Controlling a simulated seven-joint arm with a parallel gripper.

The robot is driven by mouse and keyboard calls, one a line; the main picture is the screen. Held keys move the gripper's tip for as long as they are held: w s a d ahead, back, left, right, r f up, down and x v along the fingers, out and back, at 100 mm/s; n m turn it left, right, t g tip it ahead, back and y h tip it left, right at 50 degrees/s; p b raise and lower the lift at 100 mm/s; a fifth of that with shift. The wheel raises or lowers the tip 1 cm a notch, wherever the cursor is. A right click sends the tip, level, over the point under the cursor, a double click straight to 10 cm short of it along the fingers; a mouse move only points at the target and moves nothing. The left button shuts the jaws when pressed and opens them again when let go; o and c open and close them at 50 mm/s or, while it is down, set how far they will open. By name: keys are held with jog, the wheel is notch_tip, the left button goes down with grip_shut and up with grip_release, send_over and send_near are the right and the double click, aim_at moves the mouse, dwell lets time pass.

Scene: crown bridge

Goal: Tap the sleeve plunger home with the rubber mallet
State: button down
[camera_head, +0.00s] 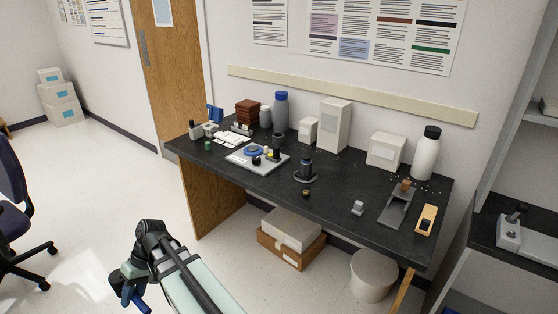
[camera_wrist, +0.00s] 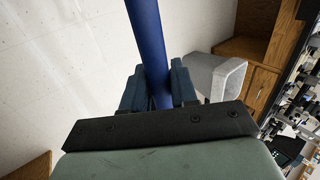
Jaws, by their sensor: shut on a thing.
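My gripper (camera_wrist: 160,88) is shut on a blue rod-like handle (camera_wrist: 146,35), which I take to be the rubber mallet's. The handle runs up out of the wrist view; no mallet head can be made out. In the head view my gripper (camera_head: 131,279) is low at left, over the floor and well in front of the bench, with a blue end of the handle (camera_head: 139,303) showing. A dark upright cylinder on a round base (camera_head: 305,166), possibly the sleeve and plunger, stands mid-bench, far from my gripper. How far its plunger stands out is too small to tell.
The black bench (camera_head: 340,190) holds a white tray (camera_head: 243,164), a dark blue-capped bottle (camera_head: 281,110), a white bottle (camera_head: 425,155), pale boxes (camera_head: 335,125) and a grey fixture (camera_head: 397,207). Boxes (camera_head: 291,236) and a bin (camera_head: 372,275) stand underneath. Floor is clear around my gripper.

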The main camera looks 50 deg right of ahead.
dwell(0.4)
notch_tip(320, 180, down, 6)
dwell(0.5)
notch_tip(320, 180, up, 24)
jog(key=shift+r, duration=0.25)
dwell(1.8)
jog(key=shift+s+f, duration=0.1)
